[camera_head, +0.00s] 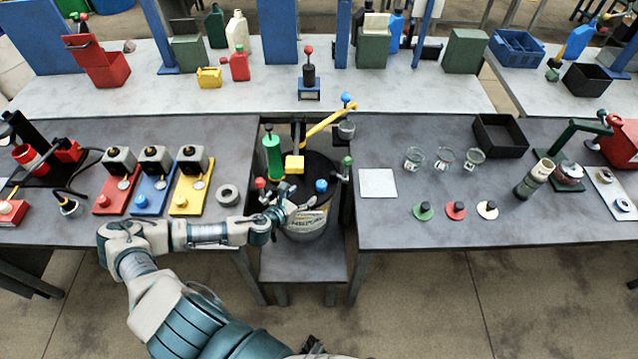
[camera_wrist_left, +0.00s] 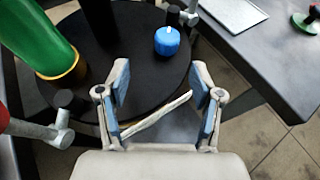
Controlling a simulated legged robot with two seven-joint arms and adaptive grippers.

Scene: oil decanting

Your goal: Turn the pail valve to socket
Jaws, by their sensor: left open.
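The pail (camera_head: 306,225) stands in the gap between two tables, with a round black lid that also fills much of the left wrist view (camera_wrist_left: 140,75). A blue knob (camera_head: 321,186) sits on the lid near its edge; it also shows in the left wrist view (camera_wrist_left: 167,41). I cannot tell which fitting is the valve or where its socket is. My left gripper (camera_head: 300,206) is over the near side of the pail. Its fingers (camera_wrist_left: 161,85) are spread and empty, with the blue knob ahead of them. My right gripper is not in view.
A green cylinder (camera_head: 273,157) and a red knob (camera_head: 260,183) stand left of the lid. A yellow lever (camera_head: 325,124) rises behind it. A green knob (camera_head: 347,161) is at its right. Table edges flank the pail. A white plate (camera_head: 378,183) lies on the right table.

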